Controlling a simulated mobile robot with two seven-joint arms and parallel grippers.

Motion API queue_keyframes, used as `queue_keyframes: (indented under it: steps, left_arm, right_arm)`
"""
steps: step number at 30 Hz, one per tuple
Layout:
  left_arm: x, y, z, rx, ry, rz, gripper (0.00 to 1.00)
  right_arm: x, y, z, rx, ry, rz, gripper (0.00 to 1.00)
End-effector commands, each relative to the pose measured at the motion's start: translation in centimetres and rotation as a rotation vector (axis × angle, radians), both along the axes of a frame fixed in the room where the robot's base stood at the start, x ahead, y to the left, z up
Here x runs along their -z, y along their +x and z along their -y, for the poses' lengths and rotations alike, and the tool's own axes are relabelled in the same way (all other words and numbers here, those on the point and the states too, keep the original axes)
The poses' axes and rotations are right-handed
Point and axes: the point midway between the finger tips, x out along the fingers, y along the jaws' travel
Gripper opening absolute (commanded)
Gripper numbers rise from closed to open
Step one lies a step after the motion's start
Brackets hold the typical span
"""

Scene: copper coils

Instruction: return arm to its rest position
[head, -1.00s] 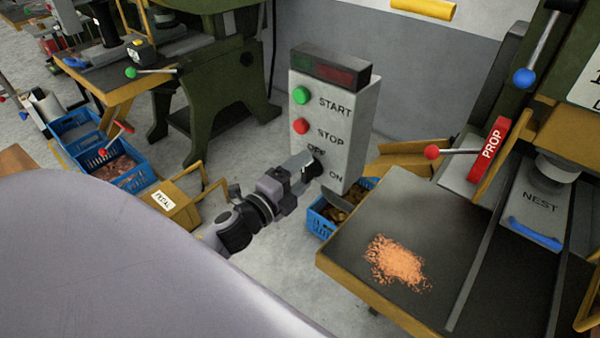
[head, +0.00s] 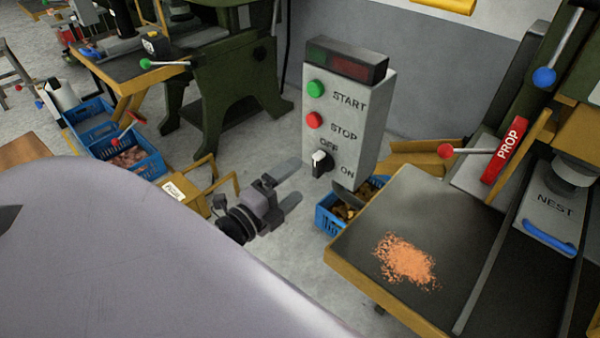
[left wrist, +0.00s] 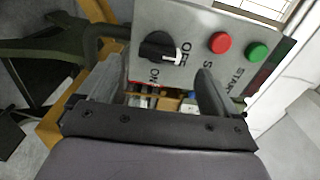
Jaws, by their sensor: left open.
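My left gripper (head: 287,184) is open and empty, in front of and left of the grey control box (head: 372,118), apart from it. The box carries a green START button (head: 316,89), a red STOP button (head: 314,120) and a black rotary knob (head: 320,163) between OFF and ON labels. In the left wrist view the knob (left wrist: 158,47) shows beyond the fingers, its white mark pointing to the right, between the two labels. Both fingers (left wrist: 158,92) stand wide apart with nothing between them. My right gripper is not in view.
A dark worktable (head: 423,225) with orange copper bits (head: 407,262) stands at the right, beside the red PROP block (head: 505,150). A blue crate (head: 329,219) sits under the box. A yellow pedal guard (head: 192,197) and blue crates (head: 147,167) stand at the left.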

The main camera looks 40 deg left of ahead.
Motion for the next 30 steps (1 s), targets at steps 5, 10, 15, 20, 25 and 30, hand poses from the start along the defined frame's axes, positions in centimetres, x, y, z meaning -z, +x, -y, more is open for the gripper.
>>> queue_keyframes:
  steps: [5, 10, 15, 20, 25, 30]
  left_arm:
    - [0.0, -0.7, 0.0, 0.000, 0.000, 0.000, 0.93]
    - [-0.1, -0.7, 0.0, 0.001, 0.000, 0.001, 0.93]
    - [0.0, -0.7, 0.0, 0.001, 0.000, 0.001, 0.93]
    - [0.0, -0.7, 0.0, 0.000, -0.001, 0.000, 0.93]
    - [0.7, -1.4, 0.5, -0.023, -0.151, -0.063, 0.93]
    - [4.2, -4.2, 2.9, -0.121, -0.616, -0.275, 0.93]
  right_arm:
    - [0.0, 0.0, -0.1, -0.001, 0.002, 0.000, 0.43]
    - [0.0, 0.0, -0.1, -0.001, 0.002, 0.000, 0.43]
    - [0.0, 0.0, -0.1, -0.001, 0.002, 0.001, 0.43]
    - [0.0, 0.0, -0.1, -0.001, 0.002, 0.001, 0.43]
    - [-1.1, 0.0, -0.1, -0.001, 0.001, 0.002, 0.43]
    - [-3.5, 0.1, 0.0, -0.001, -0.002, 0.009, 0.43]
